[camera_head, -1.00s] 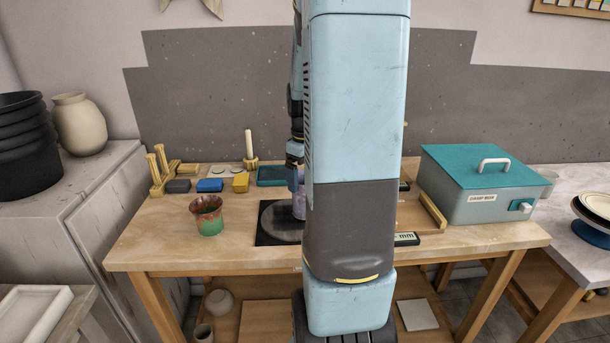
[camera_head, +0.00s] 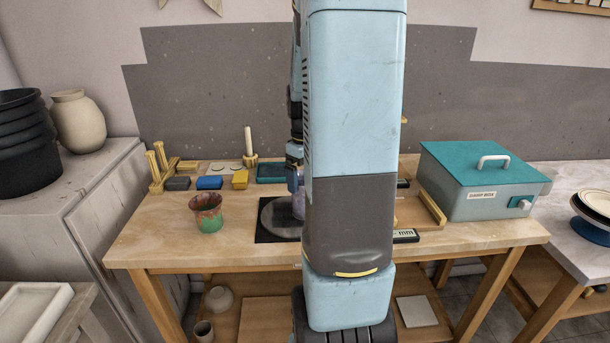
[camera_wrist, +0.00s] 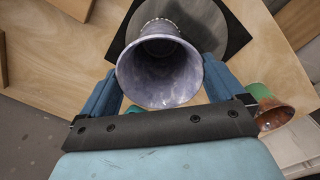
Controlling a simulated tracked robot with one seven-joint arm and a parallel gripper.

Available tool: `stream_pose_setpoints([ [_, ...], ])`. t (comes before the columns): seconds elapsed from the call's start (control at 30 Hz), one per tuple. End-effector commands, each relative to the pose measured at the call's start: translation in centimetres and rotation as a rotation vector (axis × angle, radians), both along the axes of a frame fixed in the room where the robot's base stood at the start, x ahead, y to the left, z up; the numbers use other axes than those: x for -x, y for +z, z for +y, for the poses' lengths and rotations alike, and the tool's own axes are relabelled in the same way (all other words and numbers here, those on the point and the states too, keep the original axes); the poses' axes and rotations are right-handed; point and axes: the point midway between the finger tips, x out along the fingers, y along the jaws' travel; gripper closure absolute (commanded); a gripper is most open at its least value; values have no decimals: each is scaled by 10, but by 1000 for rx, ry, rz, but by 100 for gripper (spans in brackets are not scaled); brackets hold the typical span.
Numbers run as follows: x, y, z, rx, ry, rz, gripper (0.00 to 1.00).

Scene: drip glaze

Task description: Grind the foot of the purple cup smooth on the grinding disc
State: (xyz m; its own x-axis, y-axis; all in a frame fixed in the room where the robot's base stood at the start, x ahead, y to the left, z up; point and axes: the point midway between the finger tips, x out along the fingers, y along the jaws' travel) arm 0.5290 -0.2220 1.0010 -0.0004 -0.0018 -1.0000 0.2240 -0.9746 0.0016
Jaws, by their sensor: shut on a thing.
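The purple cup (camera_wrist: 160,75) is held between the two blue fingers of my gripper (camera_wrist: 160,90) in the wrist view, with its open mouth toward the camera. In the head view a sliver of the purple cup (camera_head: 298,204) shows at the edge of my arm, which hides most of it and most of my gripper. The round grey grinding disc (camera_head: 279,217) lies on a black square mat on the bench. It also shows beyond the cup in the wrist view (camera_wrist: 208,18). The cup's foot is hidden, so I cannot tell whether it touches the disc.
A red-and-green cup (camera_head: 207,212) stands left of the disc. A teal-lidded box (camera_head: 482,183) stands at the right. The bench's front left is clear.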

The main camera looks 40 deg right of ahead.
Motion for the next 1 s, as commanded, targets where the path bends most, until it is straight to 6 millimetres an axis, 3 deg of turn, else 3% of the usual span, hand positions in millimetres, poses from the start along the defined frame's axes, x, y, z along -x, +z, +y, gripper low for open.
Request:
stream_pose_setpoints([
  [0.67,-2,-2,3,-1,2,1,32],
  [0.77,-5,-2,8,-2,2,1,42],
  [1.0,-14,-1,23,-2,3,1,42],
])
